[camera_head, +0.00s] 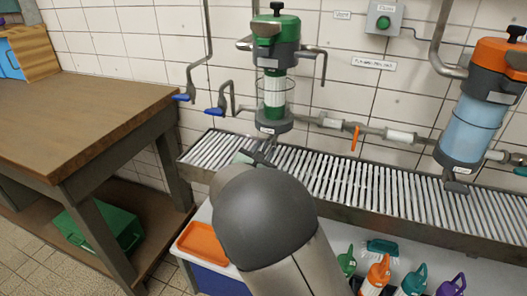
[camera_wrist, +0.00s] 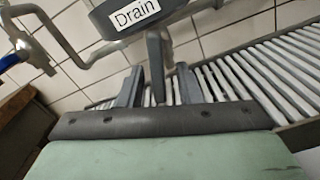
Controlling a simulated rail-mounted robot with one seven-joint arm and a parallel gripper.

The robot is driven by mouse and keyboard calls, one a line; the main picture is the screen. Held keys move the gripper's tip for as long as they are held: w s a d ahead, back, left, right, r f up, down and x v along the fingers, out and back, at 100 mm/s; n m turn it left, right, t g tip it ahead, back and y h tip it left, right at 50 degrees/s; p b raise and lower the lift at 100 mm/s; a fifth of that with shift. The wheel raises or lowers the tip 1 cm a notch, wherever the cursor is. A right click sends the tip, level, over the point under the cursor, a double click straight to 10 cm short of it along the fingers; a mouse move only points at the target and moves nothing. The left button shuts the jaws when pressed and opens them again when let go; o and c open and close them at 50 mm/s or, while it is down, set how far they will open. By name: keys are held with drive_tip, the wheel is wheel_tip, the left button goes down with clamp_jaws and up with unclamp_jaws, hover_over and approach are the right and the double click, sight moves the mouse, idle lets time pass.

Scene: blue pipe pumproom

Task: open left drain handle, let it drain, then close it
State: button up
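The left filter housing (camera_head: 277,75) has a green cap, a clear middle and a grey base (camera_head: 273,122). In the wrist view its base carries a "Drain" label (camera_wrist: 135,14). A dark grey drain handle (camera_wrist: 156,62) hangs below it. My gripper (camera_wrist: 159,70) is open, with one finger on each side of the handle. Gaps show between the handle and both fingers. In the head view my gripper (camera_head: 258,156) is just under the base, partly hidden by my arm. The handle is hard to make out there.
The right housing (camera_head: 475,118) has an orange cap and bluish contents. A slatted drain grate (camera_head: 350,185) runs below both. An orange valve handle (camera_head: 355,138) and blue-handled taps (camera_head: 214,111) are nearby. A wooden table (camera_head: 75,115) stands left; spray bottles (camera_head: 378,272) stand below.

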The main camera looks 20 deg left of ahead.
clamp_jaws()
drive_tip(key=shift+f+b, duration=0.15)
drive_tip(key=shift+b, duration=0.4)
drive_tip(key=m+b, duration=0.2)
drive_tip(key=b, duration=0.1)
drive_tip(key=shift+a+f, duration=0.1)
drive_tip(key=shift+a, duration=0.05)
drive_tip(key=m+b, duration=0.4)
drive_tip(key=b, duration=0.3)
drive_tip(key=r+m+b, duration=0.1)
drive_tip(key=m+b, duration=0.3)
drive_tip(key=b, duration=0.3)
drive_tip(key=a+r+m+b, duration=0.1)
drive_tip(key=m+b, duration=0.3)
drive_tip(key=b, duration=0.3)
drive_tip(key=shift+r, duration=0.3)
